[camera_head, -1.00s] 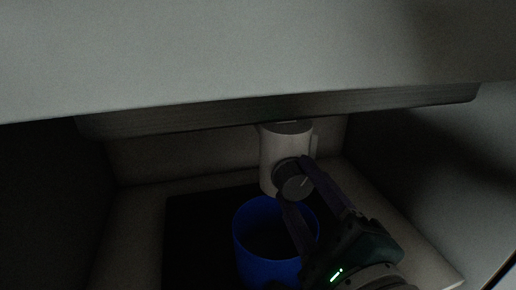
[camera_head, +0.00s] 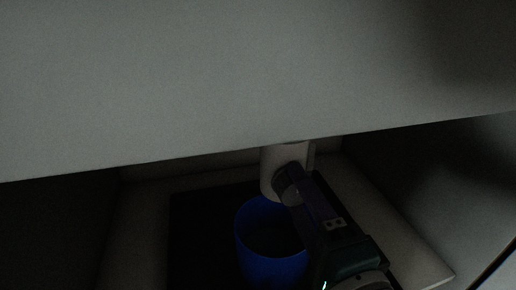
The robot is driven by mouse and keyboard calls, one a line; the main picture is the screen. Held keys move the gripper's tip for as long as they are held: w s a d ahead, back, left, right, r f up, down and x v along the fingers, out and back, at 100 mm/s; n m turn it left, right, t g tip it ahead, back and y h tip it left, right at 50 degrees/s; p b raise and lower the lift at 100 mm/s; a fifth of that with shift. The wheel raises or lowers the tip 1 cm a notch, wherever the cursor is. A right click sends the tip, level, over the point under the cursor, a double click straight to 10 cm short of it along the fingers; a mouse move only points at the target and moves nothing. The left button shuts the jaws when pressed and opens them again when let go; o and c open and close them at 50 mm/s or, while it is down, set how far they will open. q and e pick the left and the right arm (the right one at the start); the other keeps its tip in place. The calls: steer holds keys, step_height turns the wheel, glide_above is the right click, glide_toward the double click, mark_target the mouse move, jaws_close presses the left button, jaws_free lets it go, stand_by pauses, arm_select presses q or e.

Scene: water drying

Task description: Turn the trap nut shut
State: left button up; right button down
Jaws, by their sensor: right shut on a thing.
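The trap nut (camera_head: 287,188) is a dark grey round knob on the front of the white trap cylinder (camera_head: 269,163), under the sink. My right gripper (camera_head: 299,187) reaches in from the lower right and is shut on the nut. Its fingers are seen nearly edge-on, one in front of the other, and cover the right part of the nut. The upper end of the trap is hidden by the cabinet's front edge. My left gripper is not in view.
A blue bucket (camera_head: 252,240) stands on a dark mat (camera_head: 200,230) below the trap, close to my right gripper. A pale panel (camera_head: 200,90) across the top hides the sink's underside. The cabinet is dim, with walls at both sides.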

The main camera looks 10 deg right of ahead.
steer(key=shift+c, duration=1.3)
jaws_free()
steer(key=shift+s, duration=0.25)
steer(key=s+p, duration=0.1)
steer(key=s, duration=0.8)
steer(key=shift+s+d+p, duration=0.2)
steer(key=shift+s+p, duration=0.05)
steer(key=shift+p, duration=0.15)
